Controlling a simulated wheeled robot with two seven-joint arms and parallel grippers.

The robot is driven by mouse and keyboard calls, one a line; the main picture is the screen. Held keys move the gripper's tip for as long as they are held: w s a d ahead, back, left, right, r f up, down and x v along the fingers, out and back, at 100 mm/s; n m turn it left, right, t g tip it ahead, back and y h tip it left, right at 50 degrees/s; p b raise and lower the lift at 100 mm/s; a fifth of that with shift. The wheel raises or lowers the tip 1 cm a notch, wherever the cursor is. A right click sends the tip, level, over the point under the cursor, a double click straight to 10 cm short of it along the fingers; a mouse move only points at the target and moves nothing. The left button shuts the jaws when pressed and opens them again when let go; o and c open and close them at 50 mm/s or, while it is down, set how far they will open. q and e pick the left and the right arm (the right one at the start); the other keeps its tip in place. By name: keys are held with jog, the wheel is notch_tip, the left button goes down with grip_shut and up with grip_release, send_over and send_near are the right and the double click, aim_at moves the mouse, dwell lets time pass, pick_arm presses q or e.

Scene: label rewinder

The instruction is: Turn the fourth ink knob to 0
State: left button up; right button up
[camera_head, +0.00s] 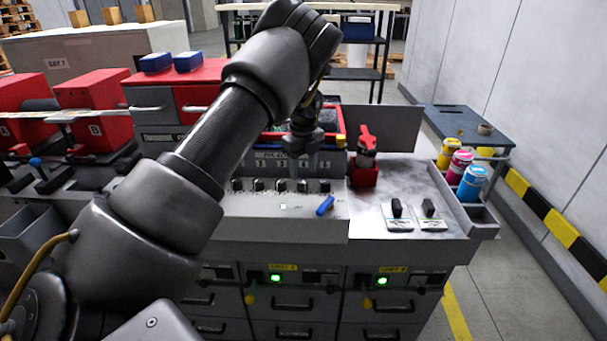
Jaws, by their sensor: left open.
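A row of small black ink knobs runs along the grey control panel (270,218) in the middle of the view. Counted from the left among those I see, the fourth ink knob (302,186) is just below my left gripper; its exact setting is too small to read. My left gripper (304,163) points down from the left arm, open and empty, in front of the panel's labelled upper face. It appears above and apart from the knobs. My left arm crosses the left part of the panel and may hide more of it. My right gripper is out of view.
A red device (364,172) stands to the right, near two black switches (397,208) on white plates. Ink bottles (471,183) stand in a rack at the right edge. Red machine boxes (92,88) fill the left.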

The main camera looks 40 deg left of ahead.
aim_at(303, 181)
pick_arm(q)
notch_tip(303, 181, down, 3)
jog(key=shift+s+f+p, duration=0.1)
jog(key=shift+s+p, duration=0.05)
jog(key=shift+p, duration=0.3)
jog(key=shift+f, duration=0.1)
jog(key=c, duration=1)
jog(key=shift+o, duration=0.2)
